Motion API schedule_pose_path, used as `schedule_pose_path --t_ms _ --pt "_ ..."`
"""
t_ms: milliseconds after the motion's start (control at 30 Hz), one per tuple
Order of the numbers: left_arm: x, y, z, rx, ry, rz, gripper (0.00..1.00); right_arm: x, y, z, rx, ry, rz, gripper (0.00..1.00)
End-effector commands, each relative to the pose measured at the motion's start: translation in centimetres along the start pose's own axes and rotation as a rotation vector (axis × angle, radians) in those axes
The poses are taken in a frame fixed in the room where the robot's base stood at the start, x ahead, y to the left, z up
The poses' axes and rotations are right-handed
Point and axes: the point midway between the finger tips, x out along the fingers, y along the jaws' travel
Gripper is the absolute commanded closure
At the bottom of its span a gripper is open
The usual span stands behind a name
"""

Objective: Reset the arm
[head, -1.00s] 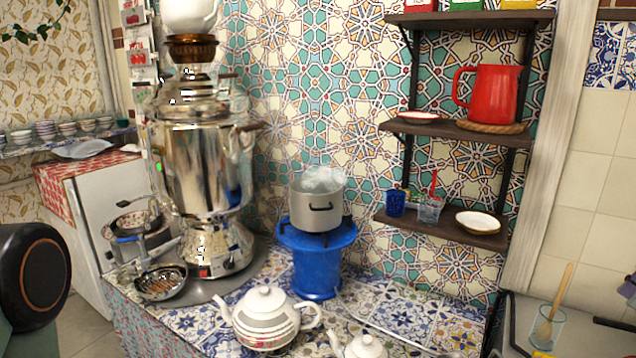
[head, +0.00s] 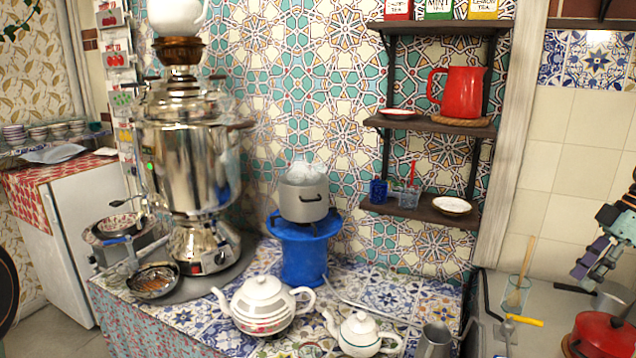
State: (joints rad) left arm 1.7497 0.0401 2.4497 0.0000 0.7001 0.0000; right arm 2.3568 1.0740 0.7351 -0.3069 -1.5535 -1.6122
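My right gripper (head: 589,275) comes in at the right edge of the head view. It hangs over the stove area, above and left of a red pot (head: 603,335). Its two fingers look apart, with nothing seen between them. My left gripper is not in view. The large silver samovar (head: 186,165) stands on the tiled counter at left, with a white teapot (head: 177,16) on top. A larger white teapot (head: 262,306) and a smaller one (head: 359,333) stand at the front of the counter.
A steaming pot (head: 303,200) sits on a blue burner (head: 303,255) at the back. Wall shelves (head: 425,212) hold a red jug (head: 463,92), cups and dishes. A metal jug (head: 434,341) and a glass with a wooden spoon (head: 515,294) stand at front right.

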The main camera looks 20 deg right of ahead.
Motion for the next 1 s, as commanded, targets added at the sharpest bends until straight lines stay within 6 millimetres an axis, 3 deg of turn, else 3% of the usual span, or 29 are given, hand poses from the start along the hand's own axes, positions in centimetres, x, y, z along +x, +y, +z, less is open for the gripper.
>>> schedule_pose_path --t_ms 100,267,467,567,667,767,867,1000 --pt "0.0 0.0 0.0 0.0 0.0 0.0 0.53 0.0 0.1 0.0 0.001 -0.001 0.0 0.62" --pt "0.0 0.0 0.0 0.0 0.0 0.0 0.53 3.1 1.1 -2.7 0.029 -0.044 0.017 0.62" --pt "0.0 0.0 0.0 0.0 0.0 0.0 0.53 8.0 1.8 -6.2 0.078 -0.089 0.048 0.62" --pt "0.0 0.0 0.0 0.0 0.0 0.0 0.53 11.3 1.6 -8.2 0.111 -0.112 0.066 0.62" --pt "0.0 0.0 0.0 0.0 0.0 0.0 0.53 15.8 0.7 -10.3 0.154 -0.138 0.085 0.62" --pt "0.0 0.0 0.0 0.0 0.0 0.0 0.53 21.4 -1.4 -12.2 0.215 -0.162 0.108 0.62" --pt "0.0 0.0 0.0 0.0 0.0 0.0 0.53 27.0 -4.4 -13.4 0.283 -0.182 0.132 0.62" --pt "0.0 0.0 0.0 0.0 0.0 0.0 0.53 34.0 -10.1 -13.4 0.391 -0.205 0.162 0.62"
